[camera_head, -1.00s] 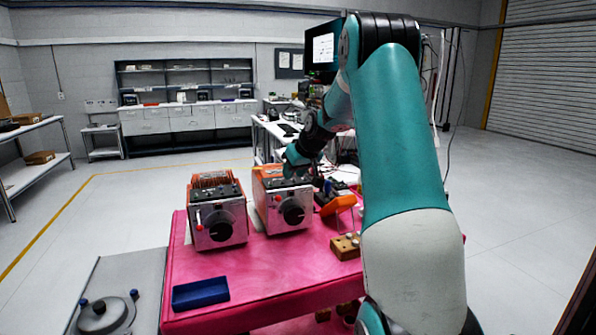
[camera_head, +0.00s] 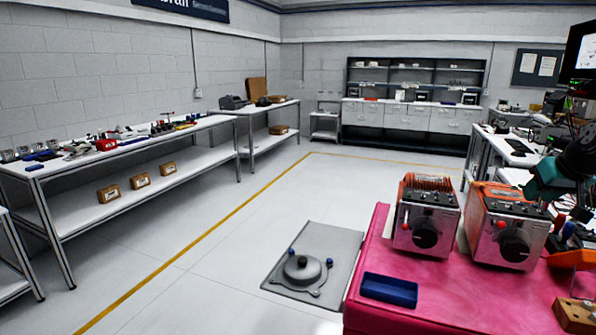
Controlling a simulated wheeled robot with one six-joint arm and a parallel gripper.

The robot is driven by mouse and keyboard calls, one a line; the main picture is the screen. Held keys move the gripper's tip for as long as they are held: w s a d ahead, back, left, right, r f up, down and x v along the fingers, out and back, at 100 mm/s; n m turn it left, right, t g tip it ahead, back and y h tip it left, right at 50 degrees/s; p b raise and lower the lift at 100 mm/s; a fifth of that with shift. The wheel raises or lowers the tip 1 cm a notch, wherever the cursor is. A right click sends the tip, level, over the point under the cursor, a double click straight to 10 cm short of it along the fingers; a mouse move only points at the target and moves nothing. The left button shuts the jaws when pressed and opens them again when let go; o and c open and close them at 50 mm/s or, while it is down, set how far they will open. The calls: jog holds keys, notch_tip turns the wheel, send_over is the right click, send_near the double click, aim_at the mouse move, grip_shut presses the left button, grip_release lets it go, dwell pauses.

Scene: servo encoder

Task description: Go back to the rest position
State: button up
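My arm shows only at the right edge, as a dark joint and a teal wrist end. My gripper end (camera_head: 541,190) is just above the back of the right encoder unit (camera_head: 506,226). Its fingers are too small and dark to make out, so whether it is open or holds anything cannot be told. The right unit is a silver box with orange sides, a large black knob and a red knob. A similar left unit (camera_head: 426,217) stands beside it on the pink table (camera_head: 450,296).
A blue tray (camera_head: 389,290) lies at the table's front left. A wooden block with holes (camera_head: 575,314) and an orange part (camera_head: 572,259) are at the right. A grey mat (camera_head: 338,247) with a round device (camera_head: 303,268) lies left of the table. The left floor is open before a workbench (camera_head: 120,160).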

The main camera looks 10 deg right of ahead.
jog(key=s+a+r+n+g+y, duration=0.1)
jog(key=a+n+y, duration=0.1)
jog(key=a, duration=1.3)
jog(key=s+a+r+n+g+y, duration=0.1)
jog(key=s+a+n+y, duration=0.15)
jog(key=a, duration=1.15)
jog(key=s+a+f+n+g, duration=0.2)
jog(key=s+a+n+g, duration=0.2)
jog(key=s+a, duration=1.4)
jog(key=s+n+y, duration=0.1)
jog(key=s, duration=0.3)
jog(key=shift+a+f+n+g, duration=0.2)
jog(key=shift+f+n+g, duration=0.15)
jog(key=shift+f+g, duration=0.05)
